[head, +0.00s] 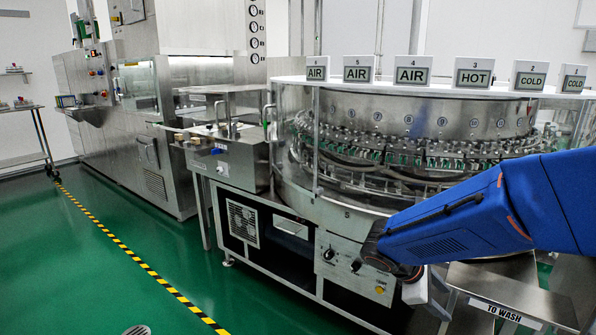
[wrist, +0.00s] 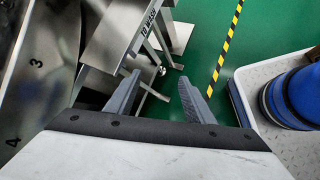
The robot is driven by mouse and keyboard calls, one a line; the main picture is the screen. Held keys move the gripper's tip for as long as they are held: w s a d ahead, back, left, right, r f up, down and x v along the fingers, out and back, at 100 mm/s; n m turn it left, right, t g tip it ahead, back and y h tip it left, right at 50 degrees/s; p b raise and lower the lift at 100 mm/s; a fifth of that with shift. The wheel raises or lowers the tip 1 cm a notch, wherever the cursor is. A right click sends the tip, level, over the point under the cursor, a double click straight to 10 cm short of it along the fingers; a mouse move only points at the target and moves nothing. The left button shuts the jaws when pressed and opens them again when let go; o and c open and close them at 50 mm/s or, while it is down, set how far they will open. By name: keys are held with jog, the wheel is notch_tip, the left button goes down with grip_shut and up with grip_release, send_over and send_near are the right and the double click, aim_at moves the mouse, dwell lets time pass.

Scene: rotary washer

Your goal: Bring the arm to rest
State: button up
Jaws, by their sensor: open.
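My blue arm (head: 452,228) reaches in from the right in the head view, in front of the rotary washer (head: 420,108). Its end is low, near the washer's control panel (head: 350,266). The gripper fingers cannot be made out in the head view. In the wrist view my gripper (wrist: 158,92) is open, its two grey fingers apart with nothing between them. Below the fingers are green floor and a metal stand's legs.
A steel "TO WASH" table (head: 512,285) stands at the lower right, close to my arm. It also shows in the wrist view (wrist: 122,38). Signs reading AIR, HOT and COLD line the washer's top. Green floor with a yellow-black stripe (head: 128,255) is clear at the left.

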jog(key=s+a+r+m+t+y, duration=0.1)
jog(key=s+a+r+m+y, duration=0.1)
jog(key=s+m+y, duration=0.1)
jog(key=s+a+r+m+t+y, duration=0.1)
jog(key=s+a+r+m+y, duration=0.1)
jog(key=s+m, duration=0.3)
jog(key=s+a+r+m+t+y, duration=0.1)
jog(key=s+a+r+m+y, duration=0.1)
jog(key=s, duration=0.7)
jog(key=shift+a+r+m+t+y, duration=0.35)
jog(key=shift+m+y, duration=0.55)
jog(key=shift+m, duration=0.5)
jog(key=shift+s+d, duration=0.1)
